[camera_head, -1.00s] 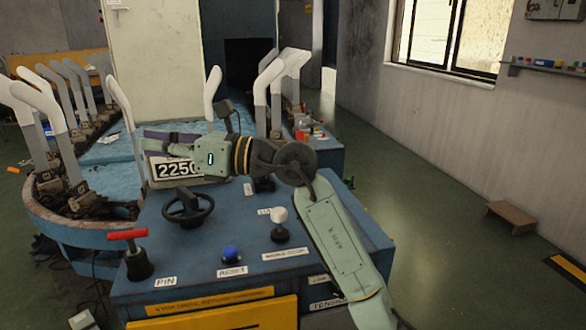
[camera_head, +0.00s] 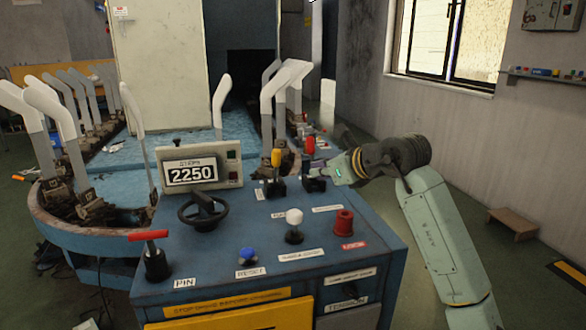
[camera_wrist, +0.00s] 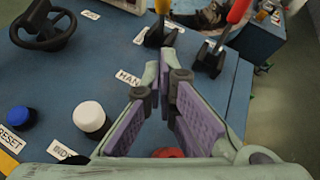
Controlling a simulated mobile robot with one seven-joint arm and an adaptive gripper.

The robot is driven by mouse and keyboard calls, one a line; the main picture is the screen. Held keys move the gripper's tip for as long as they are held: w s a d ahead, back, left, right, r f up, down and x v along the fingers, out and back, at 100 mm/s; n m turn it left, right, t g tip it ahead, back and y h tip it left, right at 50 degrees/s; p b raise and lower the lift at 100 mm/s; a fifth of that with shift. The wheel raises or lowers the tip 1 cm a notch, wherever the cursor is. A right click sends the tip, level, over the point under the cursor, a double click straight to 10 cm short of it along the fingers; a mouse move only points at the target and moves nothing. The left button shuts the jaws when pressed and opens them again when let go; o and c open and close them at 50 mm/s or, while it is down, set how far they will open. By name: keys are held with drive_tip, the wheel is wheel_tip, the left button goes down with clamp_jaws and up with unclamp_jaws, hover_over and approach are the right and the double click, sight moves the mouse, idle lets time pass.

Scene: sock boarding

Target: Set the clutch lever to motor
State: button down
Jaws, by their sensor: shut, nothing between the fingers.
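Two levers stand at the console's back right. One has a yellow grip (camera_head: 276,158) and the other a red grip (camera_head: 310,146). Both also show in the wrist view, the yellow lever (camera_wrist: 162,7) at top centre and the red lever (camera_wrist: 237,11) to its right. A HAND label (camera_wrist: 128,78) lies in front of the yellow lever. I cannot read a clutch or motor label. My gripper (camera_head: 318,168) is beside the red lever's lower part in the head view; contact cannot be told. In the wrist view my gripper (camera_wrist: 167,62) is shut and empty, its tips pointing between the lever bases.
The blue console (camera_head: 215,262) carries a handwheel (camera_head: 203,210), a white knob (camera_head: 294,218), a blue reset button (camera_head: 248,256), a red button (camera_head: 343,222) and a red T-handle (camera_head: 150,236). A display reading 2250 (camera_head: 193,174) stands behind. The floor right of the console is mostly open.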

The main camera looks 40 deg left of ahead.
drive_tip(key=p, duration=0.3)
approach(275, 169)
wheel_tip(275, 169, down, 3)
drive_tip(key=shift+w+a+r+p, duration=0.15)
drive_tip(key=shift+a+r, duration=0.1)
drive_tip(key=shift+a, duration=0.2)
drive_tip(key=shift+w+a+r+p, duration=0.15)
drive_tip(key=shift+a+r, duration=0.1)
drive_tip(key=shift+a, duration=0.2)
drive_tip(key=shift+w+a+r, duration=0.2)
drive_tip(key=shift+a, duration=0.3)
drive_tip(key=shift+r, duration=0.15)
